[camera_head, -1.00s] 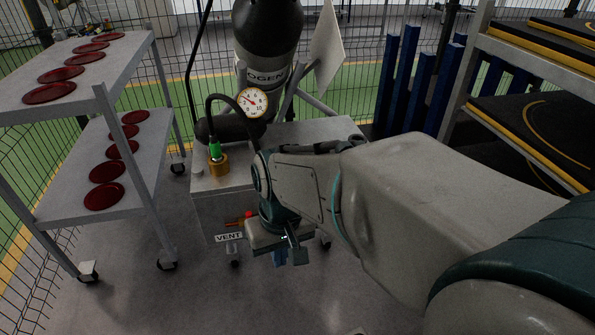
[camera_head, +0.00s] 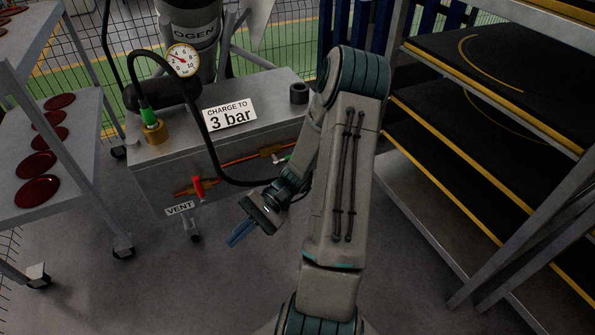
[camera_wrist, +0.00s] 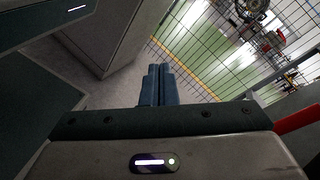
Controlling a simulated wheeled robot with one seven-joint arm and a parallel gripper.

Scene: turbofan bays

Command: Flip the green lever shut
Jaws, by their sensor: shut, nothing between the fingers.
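A small green-tipped lever (camera_head: 281,159) shows on the front of the grey cart (camera_head: 240,124), at the right end of an orange pipe run beside a brass fitting. It is small and partly crowded by my arm and the black hose, so its exact angle is hard to tell. My gripper (camera_head: 240,233) is in front of the cart, below and left of the lever and apart from it. Its blue fingers point down-left. In the wrist view the fingers (camera_wrist: 158,86) are together with nothing between them. The green lever cannot be made out there.
A red lever (camera_head: 198,188) sits above the VENT label (camera_head: 180,208). A black hose (camera_head: 207,130) loops down the cart front. A pressure gauge (camera_head: 183,60) and "3 bar" sign (camera_head: 230,115) are above. Shelves (camera_head: 470,110) stand right; a rack with red discs (camera_head: 38,164) stands left.

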